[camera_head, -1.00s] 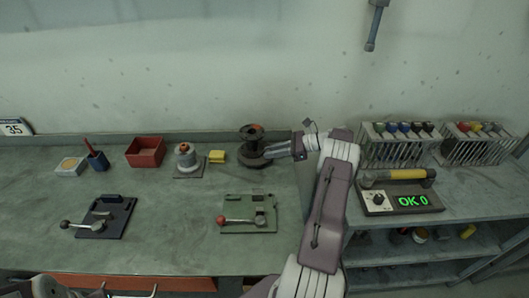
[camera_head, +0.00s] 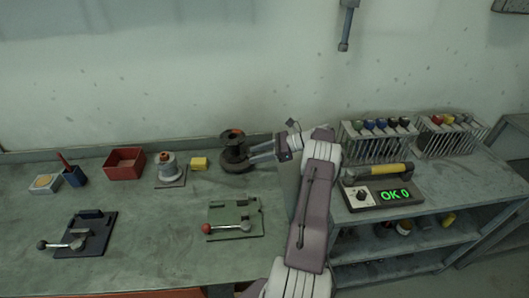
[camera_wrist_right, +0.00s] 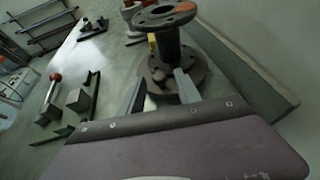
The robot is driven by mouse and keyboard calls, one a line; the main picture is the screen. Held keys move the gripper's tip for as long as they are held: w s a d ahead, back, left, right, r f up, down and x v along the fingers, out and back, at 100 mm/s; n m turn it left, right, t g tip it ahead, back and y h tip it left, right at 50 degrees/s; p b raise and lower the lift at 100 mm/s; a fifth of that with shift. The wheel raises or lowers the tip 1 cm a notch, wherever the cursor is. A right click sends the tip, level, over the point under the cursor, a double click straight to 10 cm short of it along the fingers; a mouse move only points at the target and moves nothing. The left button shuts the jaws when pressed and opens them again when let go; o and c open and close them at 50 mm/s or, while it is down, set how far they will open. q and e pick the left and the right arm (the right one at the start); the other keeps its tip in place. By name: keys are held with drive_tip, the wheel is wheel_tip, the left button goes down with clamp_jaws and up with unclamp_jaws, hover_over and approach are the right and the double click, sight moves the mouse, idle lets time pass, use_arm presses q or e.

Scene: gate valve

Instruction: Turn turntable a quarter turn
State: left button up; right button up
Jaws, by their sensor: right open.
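A dark flanged spool with a rusty orange top (camera_head: 233,136) stands on a round dark base, which I take as the turntable (camera_head: 237,166), at the back of the green bench. In the right wrist view the spool (camera_wrist_right: 168,43) rises above its wide round base (camera_wrist_right: 196,72). My right gripper (camera_head: 252,153) reaches in from the right with its two fingers apart at the spool's lower part. In the right wrist view the open fingers (camera_wrist_right: 159,88) point at the base's near side; contact is unclear. My left gripper is out of view.
A yellow block (camera_head: 199,163), grey round fixture (camera_head: 167,166) and red bin (camera_head: 124,163) stand left of the turntable. A green lever clamp (camera_head: 236,219) lies in front. The wall is close behind. A tester reading "OK 0" (camera_head: 384,193) is at right.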

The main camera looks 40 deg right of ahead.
drive_tip(key=v, duration=0.8)
drive_tip(key=shift+a+b, duration=0.1)
drive_tip(key=shift+b, duration=0.2)
